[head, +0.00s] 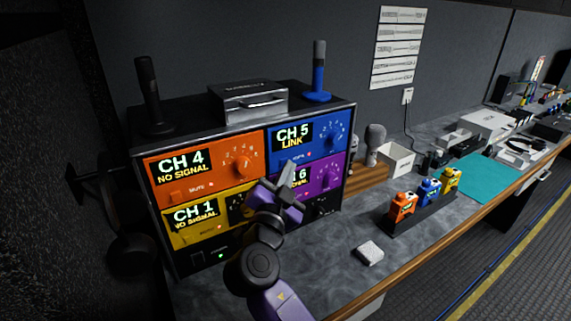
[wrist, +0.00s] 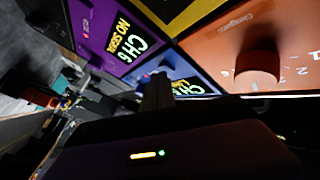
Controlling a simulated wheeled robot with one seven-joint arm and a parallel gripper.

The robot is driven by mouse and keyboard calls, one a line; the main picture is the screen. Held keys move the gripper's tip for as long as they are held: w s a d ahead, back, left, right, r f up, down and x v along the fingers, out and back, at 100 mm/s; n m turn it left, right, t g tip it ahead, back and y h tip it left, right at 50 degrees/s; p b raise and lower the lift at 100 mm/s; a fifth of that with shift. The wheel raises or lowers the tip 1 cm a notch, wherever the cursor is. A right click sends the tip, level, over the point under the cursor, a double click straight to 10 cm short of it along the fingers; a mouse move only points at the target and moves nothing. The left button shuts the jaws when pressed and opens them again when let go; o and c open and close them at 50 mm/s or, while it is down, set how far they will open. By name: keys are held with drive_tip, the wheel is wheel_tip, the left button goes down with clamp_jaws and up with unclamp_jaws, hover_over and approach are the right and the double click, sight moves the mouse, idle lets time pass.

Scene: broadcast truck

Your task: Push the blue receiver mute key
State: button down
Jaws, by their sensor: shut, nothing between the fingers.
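The blue receiver (head: 312,130) is the upper right unit of the rack and its display reads CH 5 LINK. Its small mute label and a red light show along its lower edge; the key itself is hidden or too small to make out near my fingertips. My gripper (head: 289,170) is shut and empty, in front of the boundary between the blue and purple receivers. In the wrist view, my fingers (wrist: 157,90) stand against the blue panel (wrist: 180,70), covering part of it. I cannot tell whether they touch it.
The purple CH 6 receiver (head: 325,178) lies below, the orange CH 4 receiver (head: 220,165) to the left, the yellow CH 1 receiver (head: 180,222) lower left. A blue microphone (head: 319,75) stands on the rack. Orange, blue and yellow packs stand in a dark holder (head: 420,216) on the counter.

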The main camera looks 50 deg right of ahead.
idle(0.3)
drive_tip(key=shift+s+a+b, duration=0.15)
drive_tip(key=shift+s+b, duration=0.35)
drive_tip(key=shift+b, duration=0.05)
drive_tip(key=s+a+b, duration=0.1)
drive_tip(key=s, duration=0.4)
drive_tip(key=shift+s+a, duration=0.3)
drive_tip(key=shift+s, duration=0.1)
idle(0.5)
